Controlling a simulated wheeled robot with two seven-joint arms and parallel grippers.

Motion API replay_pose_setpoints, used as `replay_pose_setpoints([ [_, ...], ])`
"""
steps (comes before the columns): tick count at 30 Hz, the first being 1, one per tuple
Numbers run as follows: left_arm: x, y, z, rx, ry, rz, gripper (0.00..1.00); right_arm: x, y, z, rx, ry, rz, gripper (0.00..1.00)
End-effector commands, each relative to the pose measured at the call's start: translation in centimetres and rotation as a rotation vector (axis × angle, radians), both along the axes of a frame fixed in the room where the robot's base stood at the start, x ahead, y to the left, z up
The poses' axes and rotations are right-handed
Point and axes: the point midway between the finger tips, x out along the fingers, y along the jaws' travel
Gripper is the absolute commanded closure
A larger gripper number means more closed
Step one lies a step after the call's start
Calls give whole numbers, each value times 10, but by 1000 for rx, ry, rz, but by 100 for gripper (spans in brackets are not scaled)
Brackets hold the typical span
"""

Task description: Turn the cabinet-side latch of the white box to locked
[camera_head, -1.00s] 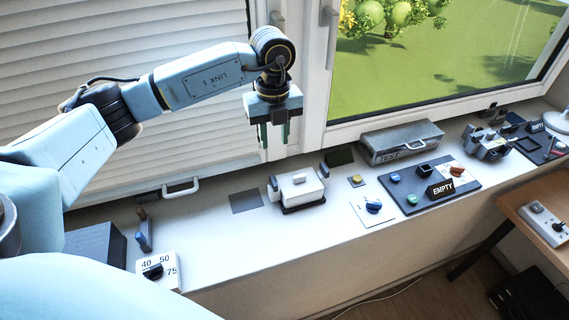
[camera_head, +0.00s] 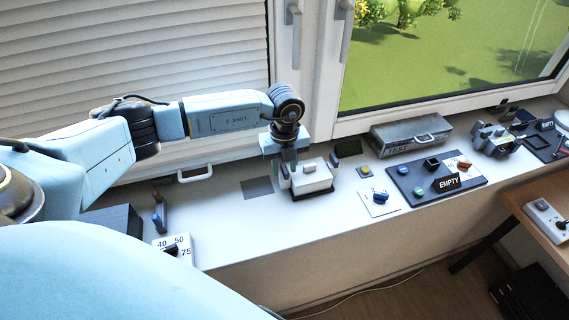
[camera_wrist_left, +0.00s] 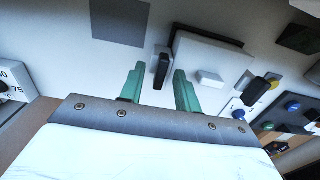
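The white box (camera_head: 312,179) stands on the sill on a dark base, with a pale raised block on its lid. It has a grey latch at its left side, shown in the left wrist view as a dark upright lever (camera_wrist_left: 161,70), and another latch (camera_head: 335,160) at its right side. My left gripper (camera_wrist_left: 158,74) points down over the left latch. Its green fingers are open, one on each side of the lever, with visible gaps. Whether the fingertips reach down to the lever's height I cannot tell. My right gripper is not in view.
A dark square (camera_head: 257,187) lies flat left of the box. A blue-knobbed plate (camera_head: 379,201), a yellow button (camera_head: 364,171) and a control panel (camera_head: 436,179) are to the right. A grey TEST case (camera_head: 410,136) stands behind. A dial (camera_head: 172,249) is at the left.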

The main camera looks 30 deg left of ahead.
Motion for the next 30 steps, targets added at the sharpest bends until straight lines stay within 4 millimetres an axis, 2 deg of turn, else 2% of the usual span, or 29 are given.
replay_pose_setpoints([
  [2, 0, 0, 0, 0, 0, 0, 67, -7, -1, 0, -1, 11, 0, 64],
  [10, 0, 0, 0, -1, -1, 0, 100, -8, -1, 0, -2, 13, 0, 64],
  [20, 0, 0, 0, -1, -2, -21, 100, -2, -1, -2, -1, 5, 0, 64],
  [30, 1, 0, -1, 0, -3, -209, 100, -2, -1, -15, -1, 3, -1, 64],
])
